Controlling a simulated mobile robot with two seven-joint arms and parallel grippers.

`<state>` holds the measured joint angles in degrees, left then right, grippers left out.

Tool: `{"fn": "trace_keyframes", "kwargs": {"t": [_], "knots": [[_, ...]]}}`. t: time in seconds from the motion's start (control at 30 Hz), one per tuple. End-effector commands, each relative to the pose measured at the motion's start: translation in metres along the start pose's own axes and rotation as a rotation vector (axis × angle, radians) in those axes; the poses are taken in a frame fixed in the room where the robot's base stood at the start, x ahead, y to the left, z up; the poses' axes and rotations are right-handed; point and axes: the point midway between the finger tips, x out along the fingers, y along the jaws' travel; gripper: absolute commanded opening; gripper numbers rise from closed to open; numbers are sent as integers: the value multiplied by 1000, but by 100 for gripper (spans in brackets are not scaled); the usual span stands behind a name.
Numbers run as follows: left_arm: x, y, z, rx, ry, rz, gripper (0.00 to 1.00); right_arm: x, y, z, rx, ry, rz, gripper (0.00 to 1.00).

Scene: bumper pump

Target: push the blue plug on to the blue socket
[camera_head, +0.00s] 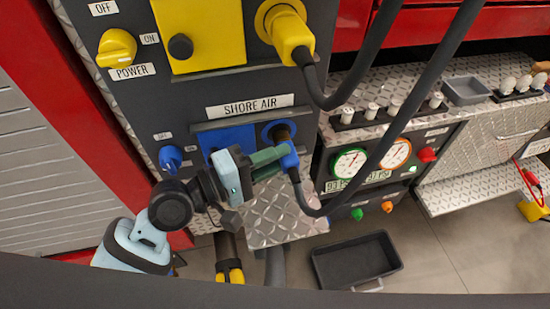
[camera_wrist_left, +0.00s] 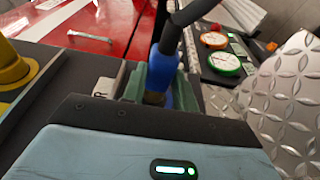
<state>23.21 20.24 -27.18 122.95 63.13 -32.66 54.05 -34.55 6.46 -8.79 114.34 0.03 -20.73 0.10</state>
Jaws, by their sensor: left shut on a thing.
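The blue plug (camera_head: 289,158) hangs on a thick black cable at the shore air panel. My left gripper (camera_head: 270,162) is shut on the plug, its green fingers either side of it. In the left wrist view the blue plug (camera_wrist_left: 163,72) stands between the green fingers, with the cable rising from it. The blue socket (camera_head: 267,131) is on the panel under the SHORE AIR label, just above the plug. A dark round part lies between plug and socket; I cannot tell whether they touch. My right gripper is not in view.
A yellow plug (camera_head: 291,34) with its own black cable sits on the panel above. A blue knob (camera_head: 170,158) is to the left. The black cables cross in front of the gauges (camera_head: 349,162) at right. A dark tray (camera_head: 356,260) lies on the floor.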

Motion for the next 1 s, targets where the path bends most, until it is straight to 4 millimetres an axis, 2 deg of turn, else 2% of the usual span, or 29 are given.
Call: {"fn": "trace_keyframes", "kwargs": {"t": [0.27, 1.0], "knots": [[-1, 5, -7, 11, 12, 8, 9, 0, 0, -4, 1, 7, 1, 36], [1, 5, -12, 14, 14, 9, 9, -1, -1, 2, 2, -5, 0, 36]]}}
